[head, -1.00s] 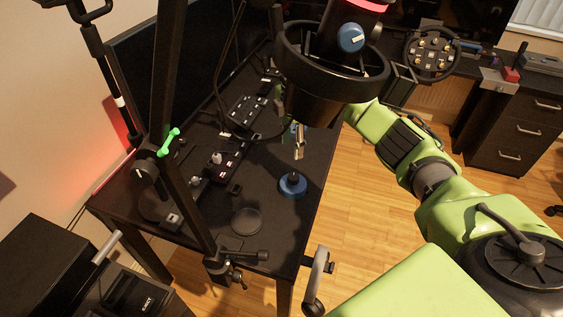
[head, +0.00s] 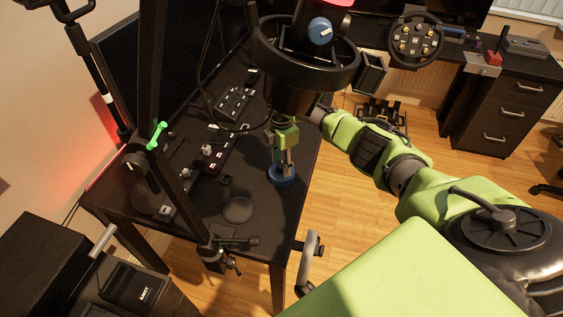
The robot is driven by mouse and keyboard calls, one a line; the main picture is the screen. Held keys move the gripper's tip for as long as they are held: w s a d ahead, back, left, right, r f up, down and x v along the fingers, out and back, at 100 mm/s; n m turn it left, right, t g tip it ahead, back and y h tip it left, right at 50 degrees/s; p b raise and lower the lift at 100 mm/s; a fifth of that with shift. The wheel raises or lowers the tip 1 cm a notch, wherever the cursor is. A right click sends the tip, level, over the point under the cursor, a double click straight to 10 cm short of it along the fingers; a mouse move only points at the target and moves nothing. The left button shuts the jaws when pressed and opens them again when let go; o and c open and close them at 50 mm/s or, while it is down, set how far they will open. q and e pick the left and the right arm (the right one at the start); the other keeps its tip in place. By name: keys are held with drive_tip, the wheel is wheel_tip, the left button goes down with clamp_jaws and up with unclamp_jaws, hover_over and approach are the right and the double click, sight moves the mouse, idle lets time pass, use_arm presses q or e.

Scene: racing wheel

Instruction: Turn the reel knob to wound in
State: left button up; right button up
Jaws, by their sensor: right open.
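A round blue knob (head: 282,178) with a raised centre stands on the black desk near its right edge. I take it for the reel knob, but no label shows. My right gripper (head: 283,164) points down just above it. Its green-and-grey fingers are apart and overlap the knob's top in the picture; I cannot tell whether they touch it. The fingers partly hide the knob, so its setting cannot be read. My left gripper does not show.
The desk (head: 262,222) also holds button boxes (head: 234,103) and a flat black disc (head: 237,210). A post with a green handle (head: 157,135) stands at its left. A steering wheel (head: 417,40) is farther back. Bare floor lies right of the desk.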

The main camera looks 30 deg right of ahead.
drive_tip(key=shift+c, duration=0.7)
drive_tip(key=c, duration=0.9)
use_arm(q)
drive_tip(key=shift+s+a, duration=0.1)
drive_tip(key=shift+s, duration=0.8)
use_arm(e)
drive_tip(key=shift+c, duration=0.2)
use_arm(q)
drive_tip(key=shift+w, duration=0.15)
